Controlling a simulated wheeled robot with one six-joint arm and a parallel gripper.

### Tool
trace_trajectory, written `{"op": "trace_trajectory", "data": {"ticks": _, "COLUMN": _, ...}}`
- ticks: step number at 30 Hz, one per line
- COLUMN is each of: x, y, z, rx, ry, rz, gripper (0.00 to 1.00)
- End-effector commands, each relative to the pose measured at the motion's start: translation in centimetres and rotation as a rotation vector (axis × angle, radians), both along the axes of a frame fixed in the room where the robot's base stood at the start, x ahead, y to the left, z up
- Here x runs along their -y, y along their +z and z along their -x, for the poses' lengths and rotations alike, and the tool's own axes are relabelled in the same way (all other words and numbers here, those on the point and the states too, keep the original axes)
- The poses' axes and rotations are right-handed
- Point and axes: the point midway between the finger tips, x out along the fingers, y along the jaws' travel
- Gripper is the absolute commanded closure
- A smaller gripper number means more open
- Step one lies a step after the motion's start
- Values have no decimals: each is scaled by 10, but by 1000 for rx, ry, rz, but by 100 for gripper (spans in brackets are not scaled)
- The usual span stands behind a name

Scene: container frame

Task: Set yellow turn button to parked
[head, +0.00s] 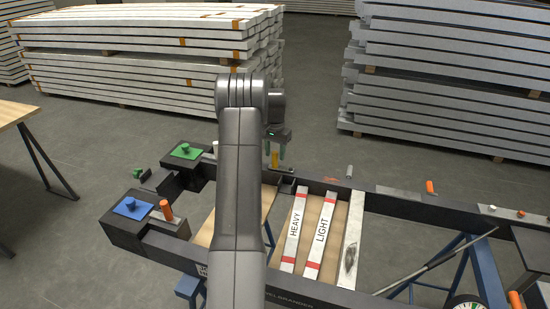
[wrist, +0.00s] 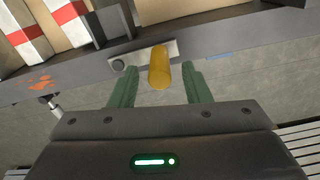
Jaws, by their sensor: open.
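The yellow turn button (wrist: 159,66) is a rounded yellow peg on a small grey metal plate, fixed to the dark frame rail. In the head view the yellow button (head: 275,160) shows below my gripper, at the far rail. My gripper (wrist: 158,76) is open, with one green finger on each side of the button and a visible gap to each. In the head view my gripper (head: 276,148) hangs over the far rail, partly behind my arm. Whether the fingers reach fully down around the button is hard to tell.
White bars marked HEAVY (head: 293,230) and LIGHT (head: 321,234) lie across the frame. A blue knob (head: 131,204), a green knob (head: 186,150) and orange pegs (head: 166,209) sit on the frame. Stacked planks (head: 140,60) stand behind. A grey pin (wrist: 50,103) hangs near the rail.

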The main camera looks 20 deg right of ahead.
Motion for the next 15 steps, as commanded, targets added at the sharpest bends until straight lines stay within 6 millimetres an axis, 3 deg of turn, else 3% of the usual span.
{"op": "trace_trajectory", "data": {"ticks": 9, "x": 0, "y": 74, "z": -1, "rx": 4, "ry": 0, "rz": 1, "gripper": 57}}
{"op": "trace_trajectory", "data": {"ticks": 15, "x": 0, "y": 102, "z": -1, "rx": 2, "ry": 0, "rz": 1, "gripper": 57}}
